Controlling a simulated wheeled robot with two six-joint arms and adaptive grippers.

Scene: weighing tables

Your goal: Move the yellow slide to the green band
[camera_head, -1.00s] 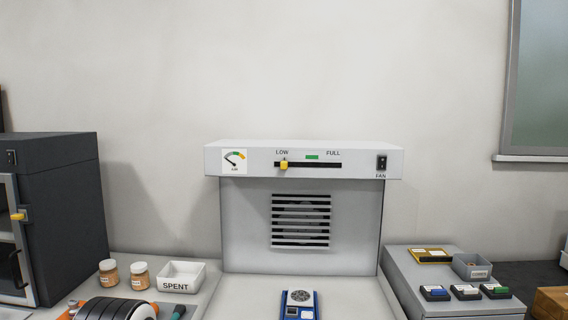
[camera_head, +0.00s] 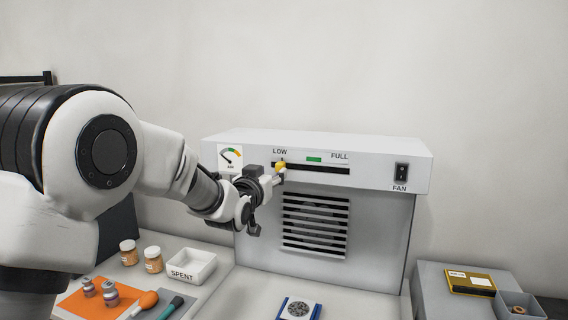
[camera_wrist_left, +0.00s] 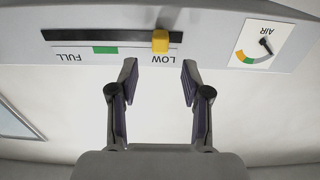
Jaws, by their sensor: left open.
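The yellow slide (camera_head: 281,168) sits at the LOW end of the black slot on the fan unit's front panel. The green band (camera_head: 314,159) is a short mark above the slot, to the slide's right. My left gripper (camera_head: 277,179) is at the slide, partly covering it. In the left wrist view, which is upside down, the open gripper (camera_wrist_left: 158,84) has the yellow slide (camera_wrist_left: 160,41) just beyond its fingertips, with no visible contact. The green band (camera_wrist_left: 105,50) lies left of the slide there. My right gripper is not in view.
A dial marked AIR (camera_head: 230,157) is left of the slot and a FAN switch (camera_head: 401,173) is at the right. Below are a vent (camera_head: 315,224), a SPENT tray (camera_head: 191,266), two jars (camera_head: 153,260), and a blue device (camera_head: 300,309). The panel right of the slide is clear.

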